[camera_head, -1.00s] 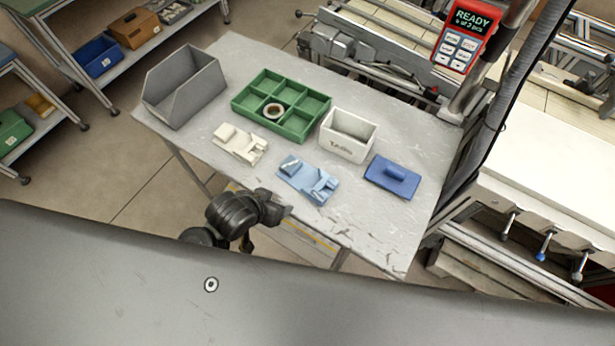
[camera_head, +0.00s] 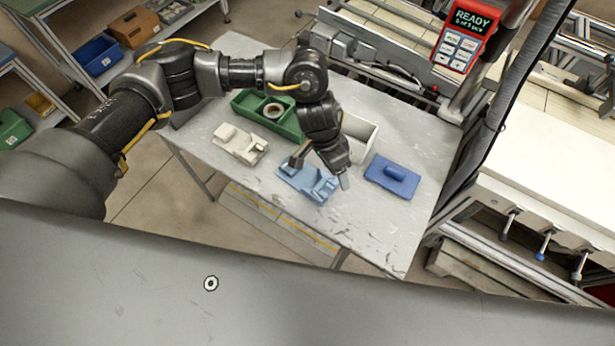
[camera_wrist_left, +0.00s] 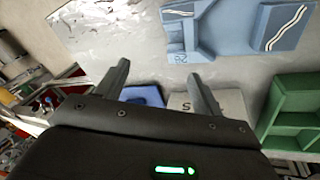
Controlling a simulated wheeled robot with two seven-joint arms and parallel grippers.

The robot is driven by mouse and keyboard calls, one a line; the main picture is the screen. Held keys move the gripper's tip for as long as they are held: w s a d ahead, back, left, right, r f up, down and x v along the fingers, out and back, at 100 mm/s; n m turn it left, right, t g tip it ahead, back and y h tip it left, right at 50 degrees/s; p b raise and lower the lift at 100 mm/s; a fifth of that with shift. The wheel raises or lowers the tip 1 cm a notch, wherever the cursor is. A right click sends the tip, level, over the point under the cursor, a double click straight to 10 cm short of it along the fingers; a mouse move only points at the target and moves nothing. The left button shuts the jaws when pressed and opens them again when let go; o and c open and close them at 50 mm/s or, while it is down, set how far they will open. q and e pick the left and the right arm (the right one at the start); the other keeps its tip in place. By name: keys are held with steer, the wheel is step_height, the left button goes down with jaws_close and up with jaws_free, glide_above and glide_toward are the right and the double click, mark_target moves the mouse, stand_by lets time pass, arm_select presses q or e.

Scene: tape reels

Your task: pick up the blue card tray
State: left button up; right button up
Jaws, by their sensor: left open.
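The light blue card tray (camera_head: 318,189) lies on the grey table in the head view, with raised parts at its two ends. In the left wrist view it (camera_wrist_left: 205,35) shows at the top, beyond the fingertips, partly cut off by the frame edge. My left gripper (camera_head: 322,172) is open and appears over the tray in the head view, hiding part of it. Its two fingers (camera_wrist_left: 158,72) are spread with nothing between them in the left wrist view. I cannot tell its height above the tray. My right gripper is in neither current view.
A cream tray (camera_head: 240,144) lies left of the blue one. A dark blue block with a handle (camera_head: 392,178) lies right. A white box (camera_head: 361,137) and green compartment tray (camera_head: 247,104) stand behind, partly hidden by my arm. The table's front right is clear.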

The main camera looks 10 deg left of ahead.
mark_target(307, 178)
arm_select(q)
steer(key=w+a+r+n+y, duration=0.2)
steer(key=w+a, duration=0.1)
steer(key=a, duration=0.3)
steer(key=w+a+r+n+y, duration=0.2)
steer(key=w+a, duration=0.1)
steer(key=a, duration=0.2)
steer(key=f, duration=0.1)
steer(key=f+p, duration=0.1)
steer(key=f, duration=0.1)
steer(key=s+f, duration=0.1)
steer(key=f, duration=0.1)
steer(key=shift+a+f, duration=0.2)
steer(key=shift+a, duration=0.1)
steer(key=shift+f+p, duration=0.35)
steer(key=shift+p, duration=0.3)
steer(key=f, duration=0.2)
steer(key=f+p, duration=0.1)
steer(key=shift+s+a+f, duration=0.15)
steer(key=shift+a+f, duration=0.05)
steer(key=shift+f, duration=0.55)
steer(key=c, duration=1.2)
